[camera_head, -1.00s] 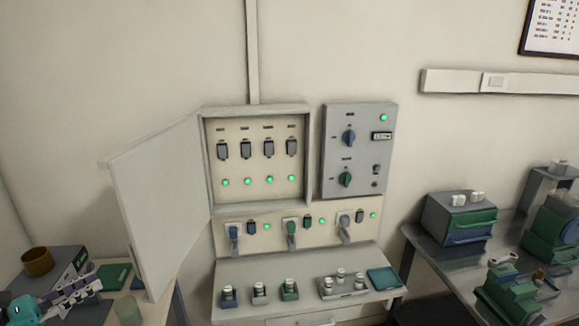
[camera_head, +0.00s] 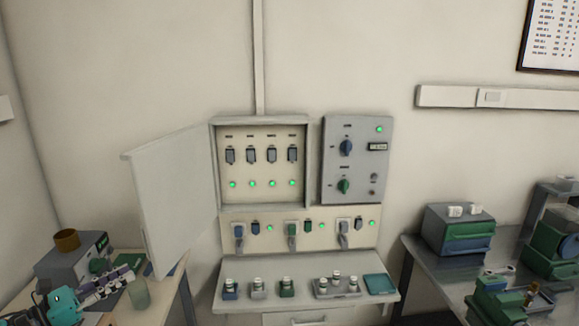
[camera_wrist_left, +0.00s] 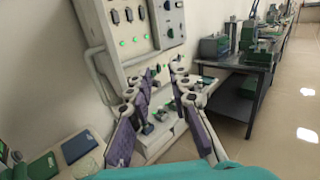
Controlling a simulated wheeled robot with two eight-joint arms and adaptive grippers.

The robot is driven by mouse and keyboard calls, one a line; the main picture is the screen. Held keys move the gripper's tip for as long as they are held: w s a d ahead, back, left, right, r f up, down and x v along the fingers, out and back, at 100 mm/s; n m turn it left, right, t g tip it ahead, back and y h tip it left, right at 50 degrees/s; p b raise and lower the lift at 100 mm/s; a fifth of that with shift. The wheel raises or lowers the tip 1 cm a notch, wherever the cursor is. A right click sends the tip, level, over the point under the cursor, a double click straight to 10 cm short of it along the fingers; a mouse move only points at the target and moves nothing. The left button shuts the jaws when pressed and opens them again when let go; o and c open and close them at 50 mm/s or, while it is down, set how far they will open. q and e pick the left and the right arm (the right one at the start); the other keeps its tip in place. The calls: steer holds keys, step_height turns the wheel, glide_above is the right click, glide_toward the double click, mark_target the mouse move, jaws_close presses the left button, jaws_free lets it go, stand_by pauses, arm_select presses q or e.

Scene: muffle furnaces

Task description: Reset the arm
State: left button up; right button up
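My left gripper (camera_head: 122,277) comes in at the lower left of the head view, above the left table. In the left wrist view the two fingers of my left gripper (camera_wrist_left: 164,78) are spread apart with nothing between them. They point toward the lower shelf of the electrical cabinet. The grey cabinet (camera_head: 262,120) hangs on the wall with its door (camera_head: 175,200) swung open to the left and its green lamps lit. It also shows in the left wrist view (camera_wrist_left: 115,65). My right gripper is in neither view.
The left table holds a grey box (camera_head: 75,262), a brown cup (camera_head: 67,240) and a glass beaker (camera_head: 139,293). Small blocks stand on the cabinet shelf (camera_head: 300,304). A right bench (camera_head: 425,262) carries green and grey devices. Floor is clear at right in the wrist view.

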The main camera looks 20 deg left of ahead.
arm_select(q)
steer(key=w+d+r+n+t+y, duration=0.2)
steer(key=w+d+r+n+y, duration=0.4)
steer(key=n, duration=0.6)
steer(key=w+d+r+n+t+y, duration=0.25)
steer(key=w+r+n+y, duration=0.25)
steer(key=r+n+y, duration=0.5)
steer(key=s+d+f+n+g+h, duration=0.2)
steer(key=s+d+f+n+g, duration=0.2)
steer(key=d+f, duration=0.5)
steer(key=s+d+f+n+g+h, duration=0.3)
steer(key=s+d+f+n+g, duration=0.2)
steer(key=d+f, duration=0.5)
steer(key=s+d+f+n+g+h, duration=0.2)
steer(key=s+d+f+n+g, duration=0.3)
steer(key=f, duration=0.8)
steer(key=s+d+n, duration=0.3)
steer(key=d+n, duration=0.1)
steer(key=shift+s+d+n+h, duration=0.2)
steer(key=shift+s+n+h, duration=0.1)
steer(key=shift+s+h, duration=0.1)
steer(key=shift+w, duration=0.1)
